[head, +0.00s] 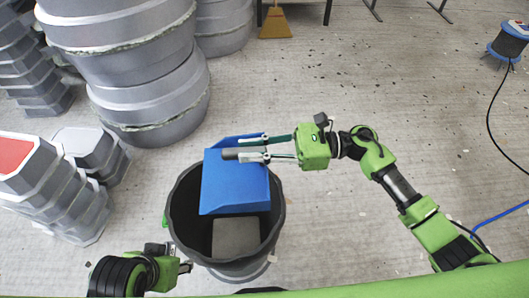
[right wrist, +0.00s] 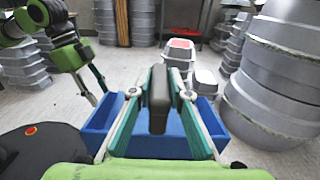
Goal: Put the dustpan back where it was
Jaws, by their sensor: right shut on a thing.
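The blue dustpan (head: 235,188) is held over the dark round bin (head: 277,222), covering much of its opening. My right gripper (head: 250,150) is shut on the dustpan's dark handle. In the right wrist view the handle (right wrist: 159,100) stands between the two fingers, with the blue pan (right wrist: 150,140) behind them. Whether the pan touches the bin's rim I cannot tell. My left gripper (head: 184,267) is low, beside the bin's lower left. In the right wrist view its fingers (right wrist: 92,88) look apart and empty.
A grey square patch (head: 236,238) shows inside the bin. Stacked grey moulds (head: 150,90) fill the upper left, and smaller stacks (head: 60,190) stand left of the bin. A broom head (head: 275,22) is at the back. A blue cable drum (head: 508,42) is far right. Floor right is mostly clear.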

